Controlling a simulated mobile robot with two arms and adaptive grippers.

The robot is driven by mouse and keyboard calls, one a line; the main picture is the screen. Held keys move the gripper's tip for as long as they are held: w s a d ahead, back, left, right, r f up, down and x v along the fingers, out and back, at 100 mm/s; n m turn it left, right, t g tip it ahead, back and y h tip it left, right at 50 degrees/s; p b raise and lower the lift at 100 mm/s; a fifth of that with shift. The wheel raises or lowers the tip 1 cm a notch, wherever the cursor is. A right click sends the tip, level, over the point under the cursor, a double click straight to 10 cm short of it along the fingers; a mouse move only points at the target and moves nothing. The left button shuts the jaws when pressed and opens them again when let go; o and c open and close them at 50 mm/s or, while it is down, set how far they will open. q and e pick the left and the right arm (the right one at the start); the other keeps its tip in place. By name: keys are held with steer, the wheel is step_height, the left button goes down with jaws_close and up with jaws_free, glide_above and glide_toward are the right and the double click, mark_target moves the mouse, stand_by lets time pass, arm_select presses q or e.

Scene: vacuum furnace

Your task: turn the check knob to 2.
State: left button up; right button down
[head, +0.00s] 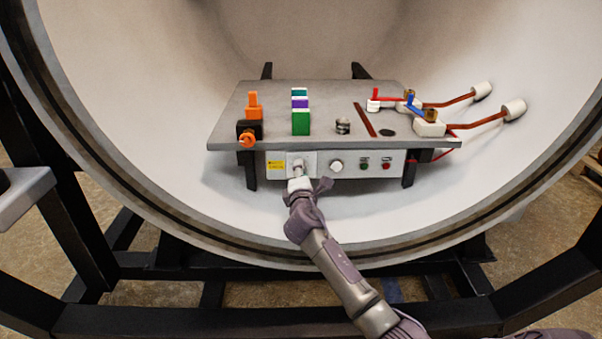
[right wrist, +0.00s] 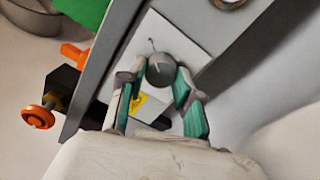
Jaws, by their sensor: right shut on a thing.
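The control panel (head: 350,163) hangs under the front edge of the table in the furnace. A round grey knob (right wrist: 161,70) with a pale line on its face sits on a white plate (right wrist: 193,52) in the right wrist view. My right gripper (head: 298,181) reaches up to the panel's left part and hides much of this knob in the head view. In the right wrist view my right gripper (right wrist: 158,88) is shut on the knob, with teal pads either side. The numbers around it are too small or hidden to read. My left gripper is not in view.
Right of the gripped knob are a second white knob (head: 337,165), a green button (head: 364,167) and a red button (head: 386,166). An orange valve (head: 247,139) juts out at the table's left. Colored blocks (head: 301,122) stand on the table (head: 226,126). The furnace wall curves around.

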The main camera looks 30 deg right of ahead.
steer(key=c, duration=0.8)
jaws_free()
steer(key=v, duration=1.2)
